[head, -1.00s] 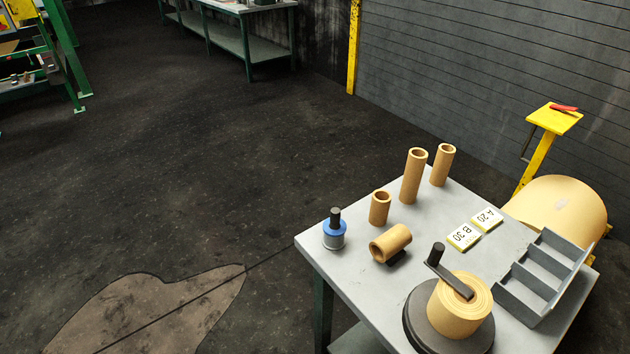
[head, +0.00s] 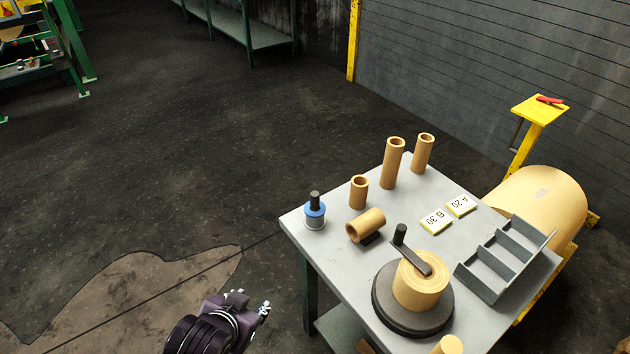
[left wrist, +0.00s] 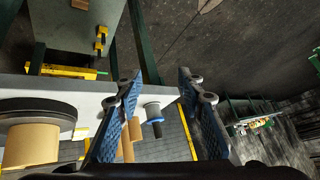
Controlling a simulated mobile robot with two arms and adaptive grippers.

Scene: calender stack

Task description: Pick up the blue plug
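The blue plug (head: 315,211) stands upright at the left corner of the grey table (head: 330,262). It has a black knob, a blue collar and a grey lower part. In the left wrist view the plug (left wrist: 153,112) shows between and beyond my two fingers. My left gripper (head: 265,309) is off the table's left side, nearer the camera than the plug and apart from it. In the left wrist view my left gripper (left wrist: 160,80) is open, with nothing between its fingers. My right gripper is not in view.
Cardboard tubes stand behind the plug, and one tube (head: 366,225) lies to its right. A tape roll with a crank (head: 420,285), number cards (head: 436,221) and a grey divided tray (head: 489,273) are farther right. The floor left of the table is clear.

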